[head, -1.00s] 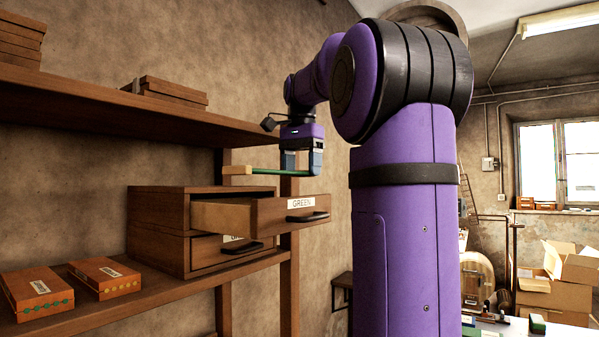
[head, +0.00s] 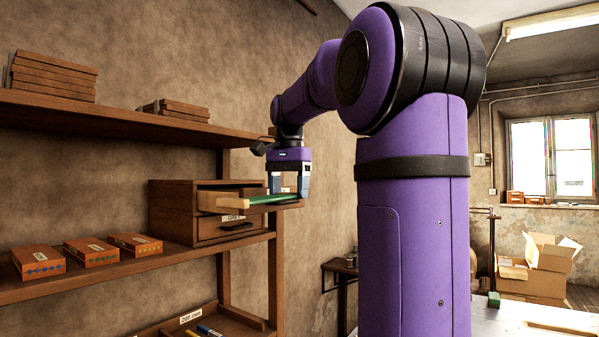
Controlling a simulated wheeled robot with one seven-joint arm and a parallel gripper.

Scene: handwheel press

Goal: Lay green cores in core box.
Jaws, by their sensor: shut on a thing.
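My gripper (head: 289,194) points down in front of the drawer cabinet, shut on a green core (head: 262,199). On the shelf to the left are three orange-brown boxes with coloured dots: blue on the left box (head: 37,263), seemingly green on the middle box (head: 91,253), and too small to tell on the right box (head: 135,246).
The lower drawer (head: 224,229) is shut. A tray (head: 203,324) labelled 200 mm, with blue and yellow rods, sits below the box shelf (head: 200,262). Flat boards lie on the upper shelf (head: 110,114). A pale table (head: 550,318) and cardboard boxes (head: 548,258) stand at right.

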